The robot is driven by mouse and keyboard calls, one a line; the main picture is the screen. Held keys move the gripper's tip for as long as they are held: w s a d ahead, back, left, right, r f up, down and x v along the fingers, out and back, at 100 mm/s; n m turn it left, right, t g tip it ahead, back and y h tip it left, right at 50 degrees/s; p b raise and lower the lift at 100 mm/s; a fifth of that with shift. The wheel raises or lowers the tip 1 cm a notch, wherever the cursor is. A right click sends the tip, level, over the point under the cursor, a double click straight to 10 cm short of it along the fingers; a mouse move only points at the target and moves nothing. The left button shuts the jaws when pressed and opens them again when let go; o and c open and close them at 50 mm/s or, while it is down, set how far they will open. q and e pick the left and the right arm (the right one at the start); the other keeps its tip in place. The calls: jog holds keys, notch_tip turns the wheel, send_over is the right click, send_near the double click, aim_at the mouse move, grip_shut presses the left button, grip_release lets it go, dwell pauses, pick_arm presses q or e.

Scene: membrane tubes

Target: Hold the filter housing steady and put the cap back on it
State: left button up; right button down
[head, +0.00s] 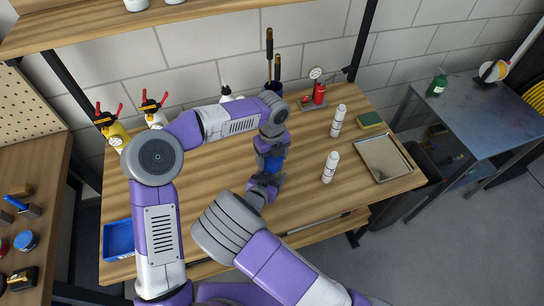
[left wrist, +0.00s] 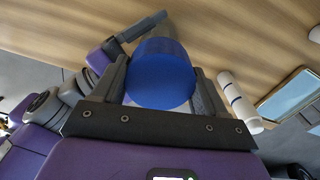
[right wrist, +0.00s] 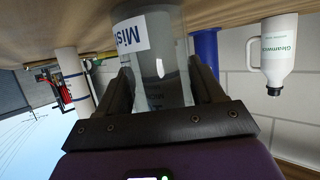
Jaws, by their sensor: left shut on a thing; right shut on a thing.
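The blue cap (left wrist: 161,73) sits between the fingers of my left gripper (left wrist: 163,85), which is shut on it. In the head view my left gripper (head: 271,155) points down over the table, with a bit of blue at its fingers. My right gripper (right wrist: 160,92) is shut on the clear filter housing (right wrist: 165,60), which has a white label. In the head view my right gripper (head: 264,186) is just below the left one, and the housing is largely hidden there. I cannot tell whether cap and housing touch.
Two white tubes (head: 329,167) stand to the right on the wooden table, near a metal tray (head: 384,158) and a sponge (head: 370,120). A red pump (head: 319,93), a blue tool holder (head: 275,89) and bottles stand at the back. A blue bin (head: 118,240) is front left.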

pick_arm(q)
jog(key=m, duration=0.7)
jog(key=shift+m, duration=0.4)
jog(key=m, duration=0.3)
jog(key=shift+m, duration=0.4)
jog(key=m, duration=0.3)
jog(key=shift+f, duration=0.1)
jog(key=shift+m, duration=0.8)
jog(key=o, duration=1.1)
